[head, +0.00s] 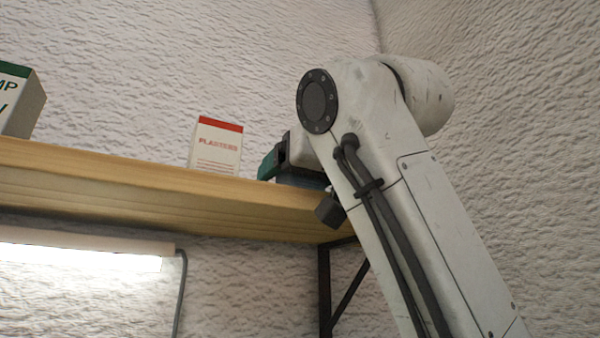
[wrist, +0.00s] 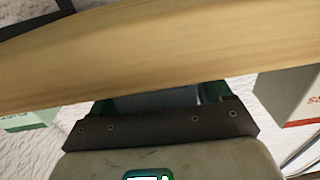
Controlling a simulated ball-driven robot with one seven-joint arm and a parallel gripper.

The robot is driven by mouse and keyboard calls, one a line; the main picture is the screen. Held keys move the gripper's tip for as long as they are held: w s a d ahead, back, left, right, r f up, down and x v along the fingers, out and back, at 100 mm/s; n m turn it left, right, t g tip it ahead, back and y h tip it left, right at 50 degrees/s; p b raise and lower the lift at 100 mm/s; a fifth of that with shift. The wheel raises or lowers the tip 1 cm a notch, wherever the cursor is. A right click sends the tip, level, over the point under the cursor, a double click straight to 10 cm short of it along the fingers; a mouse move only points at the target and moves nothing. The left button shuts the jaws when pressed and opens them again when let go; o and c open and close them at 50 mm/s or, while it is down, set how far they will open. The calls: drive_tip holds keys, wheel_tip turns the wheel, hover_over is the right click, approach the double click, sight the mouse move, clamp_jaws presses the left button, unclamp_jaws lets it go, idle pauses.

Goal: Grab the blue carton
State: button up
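The blue carton shows only in part. In the head view a dark blue piece of it (head: 302,182) shows at the right end of the shelf, under my gripper (head: 268,166). In the wrist view a grey-blue face (wrist: 155,100) shows between the green fingers of my gripper (wrist: 160,97). The fingers are spread wide, one on each side of that face, with a thin pale gap by the right finger. Most of the carton is hidden by the gripper body and arm, so firm contact does not show.
The wooden shelf (head: 120,190) runs under the gripper. A white-and-red plasters box (head: 216,146) stands left of it. A green-and-white box (head: 20,100) stands at the far left. Another green-and-white box (wrist: 27,120) shows in the wrist view. A lit lamp (head: 80,256) hangs below the shelf.

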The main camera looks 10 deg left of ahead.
drive_tip(key=c, duration=0.8)
drive_tip(key=shift+r, duration=0.15)
